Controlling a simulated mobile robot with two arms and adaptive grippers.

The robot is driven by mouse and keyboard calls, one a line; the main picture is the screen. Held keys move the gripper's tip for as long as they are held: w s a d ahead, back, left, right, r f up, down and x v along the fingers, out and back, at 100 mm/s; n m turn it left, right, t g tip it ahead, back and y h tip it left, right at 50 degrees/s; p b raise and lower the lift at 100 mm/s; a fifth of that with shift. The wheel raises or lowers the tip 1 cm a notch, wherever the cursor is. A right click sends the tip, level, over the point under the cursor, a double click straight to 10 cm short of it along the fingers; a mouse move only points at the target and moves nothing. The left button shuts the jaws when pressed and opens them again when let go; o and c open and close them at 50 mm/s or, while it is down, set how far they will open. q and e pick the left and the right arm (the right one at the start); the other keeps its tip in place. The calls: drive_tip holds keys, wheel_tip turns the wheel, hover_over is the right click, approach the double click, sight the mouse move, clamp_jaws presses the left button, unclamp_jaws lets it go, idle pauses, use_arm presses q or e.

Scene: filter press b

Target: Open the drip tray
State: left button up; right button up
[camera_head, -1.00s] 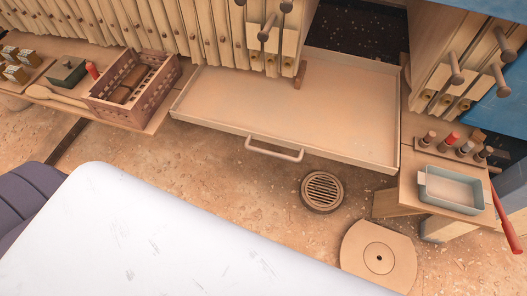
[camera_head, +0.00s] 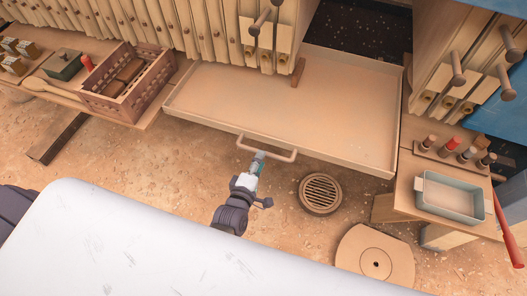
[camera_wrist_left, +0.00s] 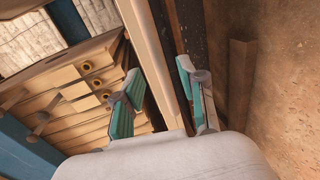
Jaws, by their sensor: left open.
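The drip tray (camera_head: 290,105) is a wide, shallow, pale tray standing out from under the filter plates. Its bar handle (camera_head: 285,158) is on the front wall. My left gripper (camera_head: 259,158), with teal finger pads, is at the handle's left half, its tips overlapping the bar in the head view. In the left wrist view the two fingers (camera_wrist_left: 160,88) stand apart, with a pale strip and a dark brown strip running between them. I cannot tell whether they touch the handle. My right gripper is not in view.
A brown crate (camera_head: 125,85) stands on the left shelf. A grey-green dish (camera_head: 450,198) and several small bottles stand on the right bench. The floor has a round drain (camera_head: 320,193) and a round disc (camera_head: 375,262). Floor in front of the tray is otherwise open.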

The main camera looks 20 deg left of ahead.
use_arm(q)
drive_tip(key=shift+x, duration=2.15)
drive_tip(key=shift+c, duration=0.3)
clamp_jaws()
